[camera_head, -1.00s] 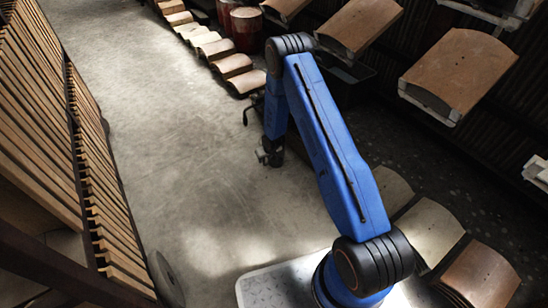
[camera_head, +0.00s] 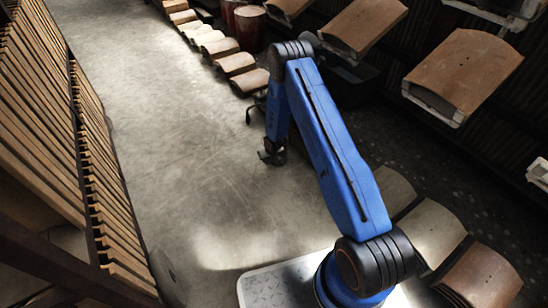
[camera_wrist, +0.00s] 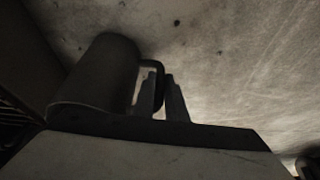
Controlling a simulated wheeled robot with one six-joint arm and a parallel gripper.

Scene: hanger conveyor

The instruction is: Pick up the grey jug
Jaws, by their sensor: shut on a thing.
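The grey jug (camera_wrist: 97,72) shows dark in the left half of the wrist view, with its curved handle (camera_wrist: 153,65) on its right side. My gripper (camera_wrist: 162,88) has its two fingers at the handle and is shut on it. The jug's body is beside the fingers, not between them. In the head view my gripper (camera_head: 272,154) is low over the floor at the end of the blue arm. I cannot make out the jug there.
Curved tiles (camera_head: 237,64) lie in a row along the aisle, near a red drum (camera_head: 249,27). More tiles (camera_head: 430,231) lie at the lower right. Hanging carriers with tiles (camera_head: 463,73) are at the upper right. A slatted rack (camera_head: 105,190) stands at left. The concrete aisle (camera_head: 150,100) is clear.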

